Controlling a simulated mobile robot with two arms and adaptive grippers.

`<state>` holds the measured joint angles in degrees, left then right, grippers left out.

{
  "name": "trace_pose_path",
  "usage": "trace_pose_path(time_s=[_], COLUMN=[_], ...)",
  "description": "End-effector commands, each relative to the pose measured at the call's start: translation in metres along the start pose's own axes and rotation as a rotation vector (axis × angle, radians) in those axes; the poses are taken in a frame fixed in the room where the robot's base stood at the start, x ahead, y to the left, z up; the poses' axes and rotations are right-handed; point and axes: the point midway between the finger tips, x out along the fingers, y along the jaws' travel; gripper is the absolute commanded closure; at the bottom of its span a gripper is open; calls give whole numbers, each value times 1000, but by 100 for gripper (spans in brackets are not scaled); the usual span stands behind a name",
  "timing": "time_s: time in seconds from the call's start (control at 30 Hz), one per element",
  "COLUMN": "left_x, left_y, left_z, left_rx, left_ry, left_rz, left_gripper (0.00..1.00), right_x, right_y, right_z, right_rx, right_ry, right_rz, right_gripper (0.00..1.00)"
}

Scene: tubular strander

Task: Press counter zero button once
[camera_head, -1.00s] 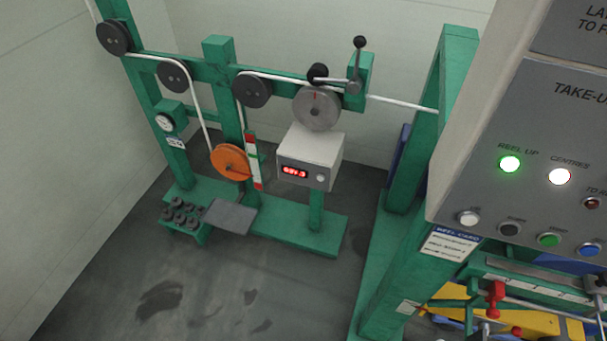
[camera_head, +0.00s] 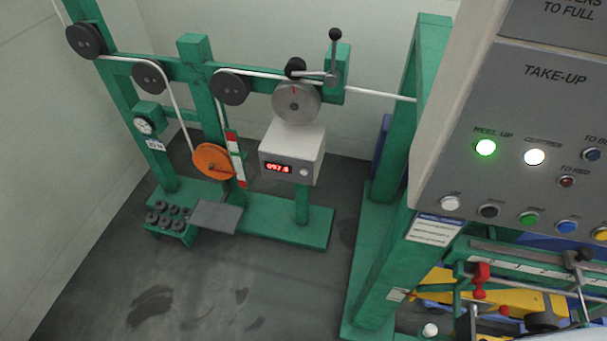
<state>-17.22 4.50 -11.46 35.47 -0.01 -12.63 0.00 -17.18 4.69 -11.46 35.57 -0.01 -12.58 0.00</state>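The counter box (camera_head: 291,152) is a pale box on a green post, below a grey measuring wheel (camera_head: 296,102). Its red display (camera_head: 279,168) seems to read 097.4. A small round pale button (camera_head: 304,172) sits on the box's front face, right of the display; it looks like the counter's zero button, but no label is readable. Neither of my grippers shows in the head view, and nothing touches the box or button.
A grey take-up panel (camera_head: 510,130) with lit lamps and several buttons fills the right side. A green upright frame (camera_head: 398,170) stands between it and the counter. An orange pulley (camera_head: 212,161) and weight rack (camera_head: 172,224) are left. The floor (camera_head: 240,290) in front is clear.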

Motion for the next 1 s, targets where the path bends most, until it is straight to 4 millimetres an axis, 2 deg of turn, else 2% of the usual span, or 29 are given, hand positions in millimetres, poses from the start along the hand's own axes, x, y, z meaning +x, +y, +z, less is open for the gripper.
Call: trace_pose_path(time_s=[0.03, 0.2, 0.23, 1.0], left_x=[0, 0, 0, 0], left_y=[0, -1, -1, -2], left_z=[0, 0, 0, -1], left_rx=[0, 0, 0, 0], left_ry=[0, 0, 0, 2], left_rz=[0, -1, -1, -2], left_gripper=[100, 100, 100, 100], right_x=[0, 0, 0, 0], right_y=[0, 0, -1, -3], right_z=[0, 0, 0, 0], right_rx=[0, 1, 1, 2], right_ry=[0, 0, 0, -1], right_rz=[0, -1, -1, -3], right_gripper=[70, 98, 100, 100])
